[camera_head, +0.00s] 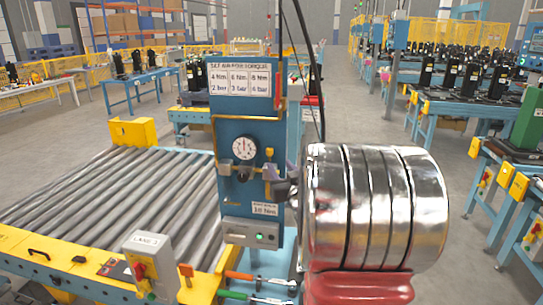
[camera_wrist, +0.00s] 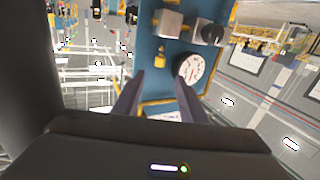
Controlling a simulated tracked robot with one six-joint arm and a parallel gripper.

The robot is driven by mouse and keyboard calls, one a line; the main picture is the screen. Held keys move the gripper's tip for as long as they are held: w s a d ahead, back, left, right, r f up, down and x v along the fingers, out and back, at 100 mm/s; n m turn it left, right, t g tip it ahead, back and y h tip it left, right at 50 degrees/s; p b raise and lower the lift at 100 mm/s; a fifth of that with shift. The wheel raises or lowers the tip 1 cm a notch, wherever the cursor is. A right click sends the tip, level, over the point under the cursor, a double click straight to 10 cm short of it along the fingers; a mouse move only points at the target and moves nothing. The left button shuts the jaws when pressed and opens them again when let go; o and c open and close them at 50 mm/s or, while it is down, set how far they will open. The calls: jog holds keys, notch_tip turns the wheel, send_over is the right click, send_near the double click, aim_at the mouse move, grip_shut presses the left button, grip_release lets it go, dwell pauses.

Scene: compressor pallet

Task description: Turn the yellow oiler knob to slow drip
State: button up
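The blue panel (camera_head: 228,197) stands upright at the end of the roller conveyor. A small yellow knob (camera_head: 269,153), which looks like the oiler knob, sits right of the round white gauge (camera_head: 243,148). In the wrist view, where the panel shows upside down, the yellow knob (camera_wrist: 160,58) is beside the gauge (camera_wrist: 191,68). My gripper (camera_head: 272,180) is in front of the panel, below the knob in the head view. Its two fingers (camera_wrist: 157,84) are spread and empty, pointing toward the panel. The knob appears beyond the fingertips, between them. The knob's setting is too small to read.
A silver block (camera_wrist: 168,22) and a black knob (camera_wrist: 212,33) are close to the yellow knob. A torque chart (camera_head: 240,83) tops the panel. A large ribbed silver cylinder on red, possibly mine, fills the right foreground. The roller conveyor (camera_head: 110,195) lies left.

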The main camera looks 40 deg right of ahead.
aim_at(271, 153)
jog(key=x, duration=1)
jog(key=shift+w+d+f, duration=0.1)
jog(key=shift+w+d, duration=0.1)
jog(key=shift+w, duration=0.05)
jog(key=shift+c, duration=0.3)
grip_shut()
